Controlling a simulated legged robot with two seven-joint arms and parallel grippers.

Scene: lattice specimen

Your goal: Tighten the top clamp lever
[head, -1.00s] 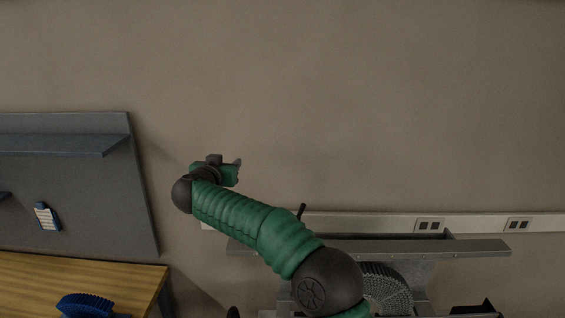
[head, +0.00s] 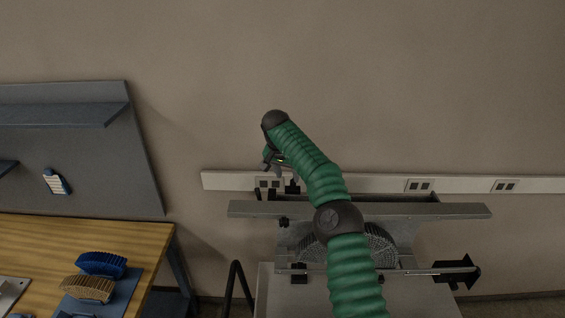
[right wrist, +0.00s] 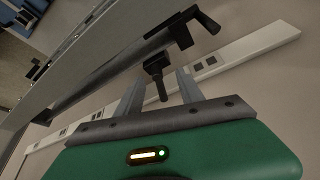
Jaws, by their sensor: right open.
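My right gripper (head: 276,168) is open above the left end of the grey top beam (head: 400,209) in the head view. In the right wrist view, the two grey fingers of the right gripper (right wrist: 159,94) stand apart. A black clamp lever (right wrist: 158,80) with a round stem appears between them; I cannot tell whether either finger touches it. A black lever (head: 292,187) also shows just below the gripper in the head view. A second black handle (right wrist: 200,24) sits farther along the metal beam in the wrist view. My left gripper is not in view.
A round grey lattice specimen (head: 378,247) sits under the beam, partly hidden by my right arm. A wall rail (head: 385,184) with sockets runs behind. A wooden bench (head: 70,240) at left holds blue (head: 101,263) and tan (head: 88,289) lattice pieces.

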